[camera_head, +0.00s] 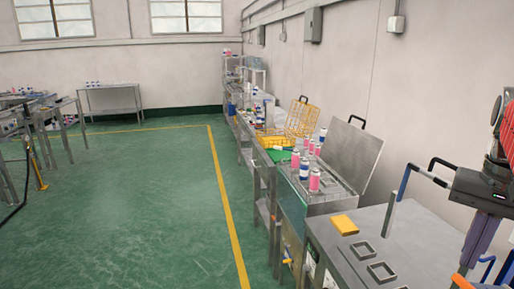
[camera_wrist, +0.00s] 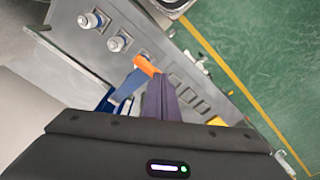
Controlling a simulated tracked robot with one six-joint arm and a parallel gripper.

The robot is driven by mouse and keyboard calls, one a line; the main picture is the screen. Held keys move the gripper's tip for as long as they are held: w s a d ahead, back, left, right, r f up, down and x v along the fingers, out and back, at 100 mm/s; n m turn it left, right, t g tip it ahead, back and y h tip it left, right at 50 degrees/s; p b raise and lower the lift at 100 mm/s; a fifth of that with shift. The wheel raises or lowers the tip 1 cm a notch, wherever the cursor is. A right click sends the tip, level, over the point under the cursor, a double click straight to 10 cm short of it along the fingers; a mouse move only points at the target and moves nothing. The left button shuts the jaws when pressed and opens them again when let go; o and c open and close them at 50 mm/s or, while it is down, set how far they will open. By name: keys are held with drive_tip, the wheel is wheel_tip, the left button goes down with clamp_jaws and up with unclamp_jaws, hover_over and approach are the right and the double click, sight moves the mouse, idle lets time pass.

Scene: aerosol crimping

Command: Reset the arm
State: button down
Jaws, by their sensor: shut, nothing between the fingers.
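My gripper (camera_head: 462,281) hangs at the right edge of the head view, its purple fingers pointing down with an orange tip. It is over or in front of the right end of a grey metal bench (camera_head: 420,245); the exact height is not clear.
The bench carries square holders (camera_head: 363,250) and a yellow block (camera_head: 344,225). A blue-and-black handle (camera_head: 404,183) stands close to my gripper. Pink and white cans (camera_head: 315,181) stand by an open metal lid (camera_head: 348,153).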

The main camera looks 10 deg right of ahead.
drive_tip(key=a+f+n+t, duration=0.1)
drive_tip(key=a+f+n, duration=0.2)
drive_tip(key=a, duration=0.6)
drive_tip(key=w+a+f+n+t, duration=0.1)
drive_tip(key=a+f+n+t, duration=0.1)
drive_tip(key=a+f, duration=0.4)
drive_tip(key=a+f+n+t, duration=0.2)
drive_tip(key=a+f+n, duration=0.2)
drive_tip(key=a, duration=0.9)
drive_tip(key=shift+w+f+n, duration=0.25)
drive_tip(key=shift+f+n, duration=0.15)
drive_tip(key=shift+n, duration=0.2)
